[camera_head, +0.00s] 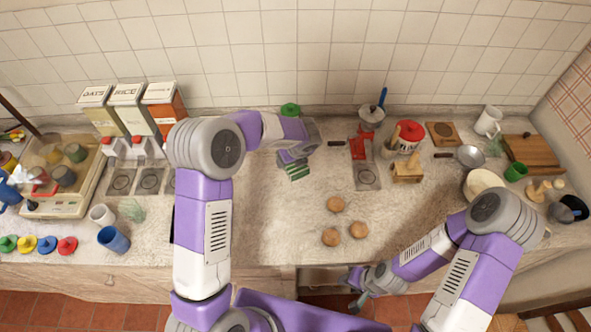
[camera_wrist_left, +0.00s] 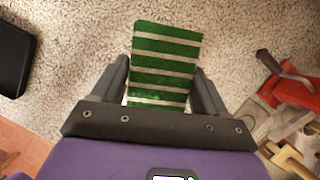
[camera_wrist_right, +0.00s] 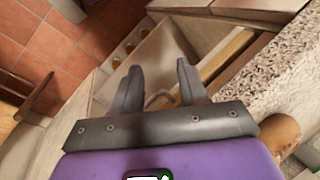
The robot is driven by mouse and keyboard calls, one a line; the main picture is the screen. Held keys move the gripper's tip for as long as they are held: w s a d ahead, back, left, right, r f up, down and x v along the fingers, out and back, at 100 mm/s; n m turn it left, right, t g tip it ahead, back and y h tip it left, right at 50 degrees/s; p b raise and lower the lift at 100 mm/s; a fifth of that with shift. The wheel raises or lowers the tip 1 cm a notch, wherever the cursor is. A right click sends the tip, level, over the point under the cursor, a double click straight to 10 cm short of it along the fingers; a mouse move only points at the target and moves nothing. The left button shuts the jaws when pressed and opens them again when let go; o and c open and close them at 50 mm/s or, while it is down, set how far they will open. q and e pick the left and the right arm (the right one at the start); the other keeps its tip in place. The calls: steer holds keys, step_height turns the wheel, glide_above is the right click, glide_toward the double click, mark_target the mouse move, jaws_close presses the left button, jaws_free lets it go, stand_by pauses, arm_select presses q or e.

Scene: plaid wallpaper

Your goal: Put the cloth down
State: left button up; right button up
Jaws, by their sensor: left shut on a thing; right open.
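The cloth (camera_wrist_left: 165,62) is green with white stripes and shows between the fingers in the left wrist view. In the head view the cloth (camera_head: 298,173) hangs under my left gripper (camera_head: 293,163), over the middle of the counter (camera_head: 262,215). My left gripper is shut on the cloth. I cannot tell whether the cloth's lower edge touches the counter. My right gripper (camera_head: 358,289) is open and empty, low in front of the counter's front edge. In the right wrist view its two fingers (camera_wrist_right: 158,88) stand apart with nothing between them.
Several brown round items (camera_head: 331,237) lie on the counter right of the cloth. Three cereal dispensers (camera_head: 128,110) stand at the back left. The counter between the left arm and the round items is clear.

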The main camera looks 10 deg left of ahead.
arm_select(q)
steer(key=shift+w+d+f+m, duration=0.1)
steer(key=shift+f+m, duration=0.1)
steer(key=shift+m, duration=0.1)
step_height(320, 180, down, 9)
steer(key=shift+b, duration=0.45)
steer(key=shift+f, duration=0.25)
steer(key=shift+f, duration=0.15)
steer(key=o, duration=1)
